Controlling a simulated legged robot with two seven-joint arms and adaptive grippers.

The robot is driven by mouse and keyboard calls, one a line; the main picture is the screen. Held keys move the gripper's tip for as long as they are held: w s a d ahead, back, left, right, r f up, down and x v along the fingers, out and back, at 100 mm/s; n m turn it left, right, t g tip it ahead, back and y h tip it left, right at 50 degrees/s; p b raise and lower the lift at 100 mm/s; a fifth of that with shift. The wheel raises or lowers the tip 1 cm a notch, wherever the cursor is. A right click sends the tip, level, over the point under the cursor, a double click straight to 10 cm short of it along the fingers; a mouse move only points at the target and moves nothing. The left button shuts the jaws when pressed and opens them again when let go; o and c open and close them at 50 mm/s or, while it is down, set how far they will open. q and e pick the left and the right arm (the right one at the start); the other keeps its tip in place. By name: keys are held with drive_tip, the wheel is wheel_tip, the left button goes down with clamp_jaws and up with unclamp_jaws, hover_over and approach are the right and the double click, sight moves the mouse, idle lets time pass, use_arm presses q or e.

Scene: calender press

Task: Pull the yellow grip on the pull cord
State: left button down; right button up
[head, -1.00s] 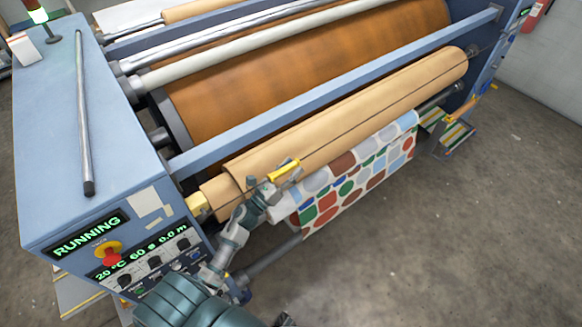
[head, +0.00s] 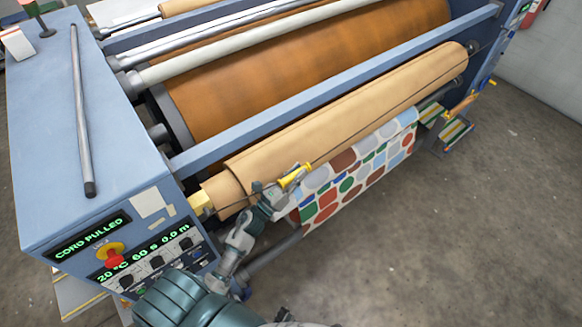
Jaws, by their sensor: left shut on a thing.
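The yellow grip (head: 296,174) sits on the thin dark pull cord (head: 370,126), which runs along the front of the press past the tan paper roll (head: 400,95). My left gripper (head: 281,188) is shut on the yellow grip at its lower left end, and its fingers hide part of it. The cord bends at the grip, drawn towards me. The green display (head: 90,237) on the press reads "CORD PULLED". My right gripper is not in view.
A red stop button (head: 114,256) and several black knobs are on the panel left of my arm. Patterned cloth (head: 345,190) hangs below the roll. A blue crossbar (head: 330,85) spans above it. The floor (head: 480,240) at right is clear.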

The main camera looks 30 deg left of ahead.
use_arm(q)
drive_tip(key=shift+d, duration=0.1)
drive_tip(key=c, duration=1.5)
unclamp_jaws()
drive_tip(key=shift+d, duration=0.1)
drive_tip(key=o, duration=0.4)
drive_tip(key=shift+s+d, duration=0.1)
drive_tip(key=shift+o, duration=0.4)
drive_tip(key=shift+d, duration=0.1)
drive_tip(key=v, duration=1.1)
drive_tip(key=shift+s+f, duration=0.2)
drive_tip(key=shift+s, duration=0.15)
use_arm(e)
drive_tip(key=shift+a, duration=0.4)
use_arm(q)
drive_tip(key=shift+f, duration=0.1)
